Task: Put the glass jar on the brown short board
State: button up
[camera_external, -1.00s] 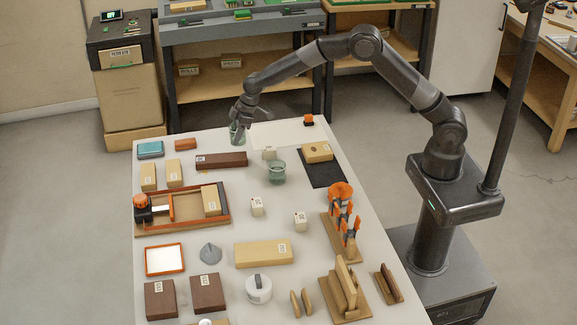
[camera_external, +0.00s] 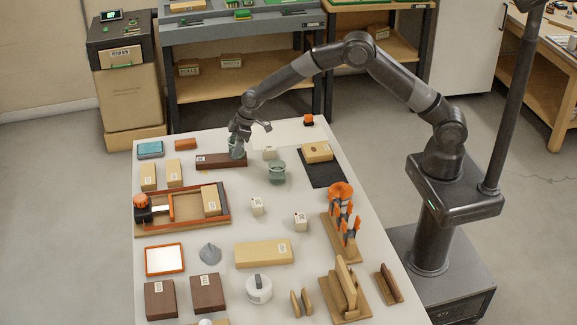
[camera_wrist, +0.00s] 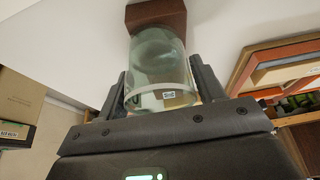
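The glass jar (camera_external: 237,150) is clear and greenish, held between the fingers of my gripper (camera_external: 239,134). In the wrist view the jar (camera_wrist: 158,70) fills the middle, with a dark finger on each side. The brown short board (camera_external: 212,161) lies flat at the far part of the bench, with a white label on its left part. The jar overlaps the board's right part in the external view. In the wrist view the board's end (camera_wrist: 157,14) shows beyond the jar. I cannot tell whether the jar touches the board.
A second glass vessel (camera_external: 277,173) stands to the right, near a small pale block (camera_external: 269,153). A dark mat (camera_external: 325,175) carries a wooden block (camera_external: 317,152). An orange-brown block (camera_external: 185,144) and teal box (camera_external: 150,149) lie to the left. White surface is bare around the board's front.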

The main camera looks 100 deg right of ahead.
jog(key=o, duration=0.3)
jog(key=shift+r, duration=0.1)
jog(key=v, duration=1.2)
jog(key=s+a+r, duration=0.7)
jog(key=a+r, duration=0.3)
jog(key=r, duration=0.1)
jog(key=s+a+r, duration=0.6)
jog(key=s+a, duration=0.2)
jog(key=s, duration=0.4)
jog(key=s+a, duration=0.4)
jog(key=s, duration=0.7)
jog(key=s+a+f+t, duration=0.1)
jog(key=s+a, duration=0.3)
jog(key=s, duration=0.8)
jog(key=shift+f, duration=0.3)
